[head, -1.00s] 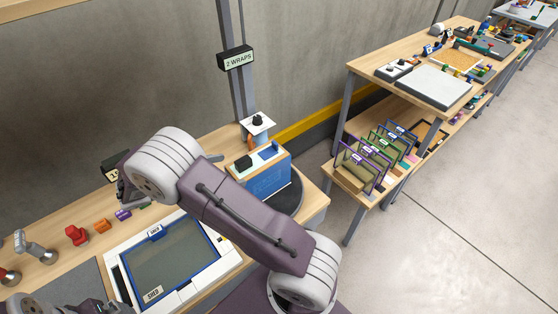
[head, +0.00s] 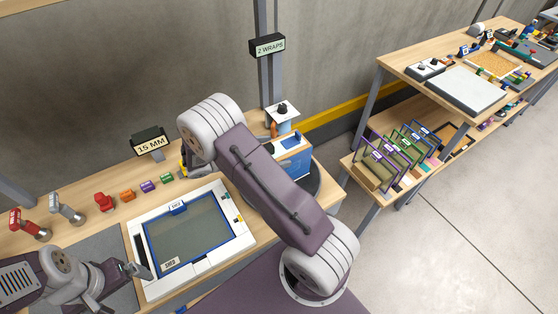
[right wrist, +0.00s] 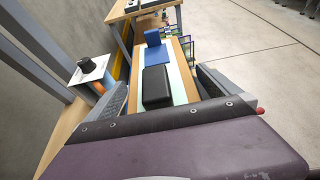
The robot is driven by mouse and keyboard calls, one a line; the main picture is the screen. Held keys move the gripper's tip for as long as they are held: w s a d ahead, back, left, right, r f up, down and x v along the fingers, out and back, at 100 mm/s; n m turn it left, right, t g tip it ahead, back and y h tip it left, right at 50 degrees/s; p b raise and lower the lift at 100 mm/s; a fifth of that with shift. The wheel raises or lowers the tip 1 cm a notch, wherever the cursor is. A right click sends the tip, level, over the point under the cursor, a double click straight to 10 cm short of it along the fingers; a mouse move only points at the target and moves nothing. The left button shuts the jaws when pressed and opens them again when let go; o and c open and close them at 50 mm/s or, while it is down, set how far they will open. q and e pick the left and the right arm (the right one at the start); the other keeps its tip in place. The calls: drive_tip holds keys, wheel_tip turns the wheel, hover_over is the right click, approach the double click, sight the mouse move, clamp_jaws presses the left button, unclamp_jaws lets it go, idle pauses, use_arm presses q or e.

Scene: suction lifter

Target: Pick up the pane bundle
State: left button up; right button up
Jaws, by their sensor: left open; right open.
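A blue box-like bundle with a pale wooden top (head: 296,160) stands on a dark round turntable at the table's right end. I take it as the pane bundle, though I cannot be sure. In the right wrist view its top (right wrist: 181,92) carries a black block (right wrist: 156,86) and a blue block (right wrist: 155,56). My right gripper (right wrist: 166,92) is open, with its fingers on either side of this top; contact cannot be told. My right arm hides that gripper in the head view. My left gripper (head: 132,272) is open and empty at the lower left, beside a white tray.
The white tray (head: 237,248) holds a blue-framed pane (head: 190,235). A "2 WRAPS" sign (head: 268,46) and a black-knobbed post (head: 282,110) stand behind the bundle. A "15 MM" sign (head: 150,142) is at the back. A shelf unit (head: 375,200) with framed panes stands right.

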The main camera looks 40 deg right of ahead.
drive_tip(key=shift+d+f, duration=0.15)
drive_tip(key=shift+d, duration=0.15)
drive_tip(key=shift+a, duration=0.15)
drive_tip(key=c, duration=2)
drive_tip(key=shift+r, duration=0.2)
